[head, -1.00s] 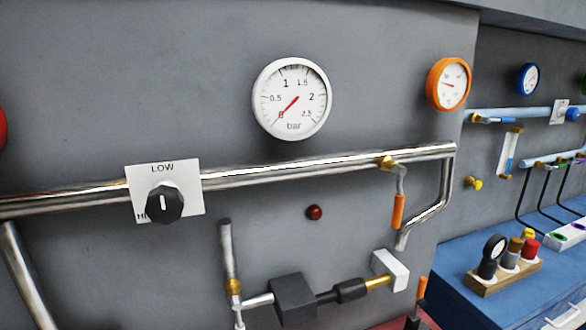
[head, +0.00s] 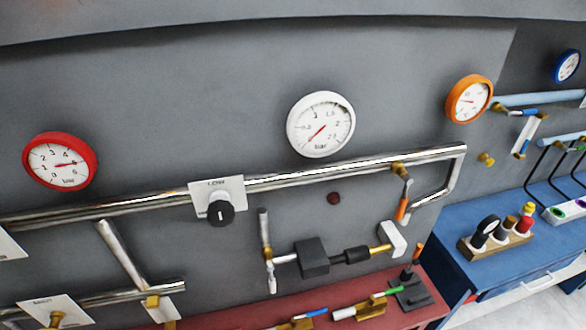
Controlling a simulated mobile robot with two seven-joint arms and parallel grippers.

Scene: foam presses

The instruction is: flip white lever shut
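A white lever-like handle (head: 393,238) sits at the right end of a short horizontal pipe run on the grey wall. A brass fitting (head: 379,250) and a dark coupling (head: 350,255) are just to its left. I cannot tell from this view whether it is open or shut. A white gauge (head: 321,125) hangs above, its red needle pointing to the lower left. Neither of my grippers is in view.
A red bench (head: 240,311) below holds several valves with coloured levers. An orange lever (head: 402,209) hangs from the steel pipe (head: 330,169). A black knob (head: 221,213) is left. A blue table (head: 467,278) stands right.

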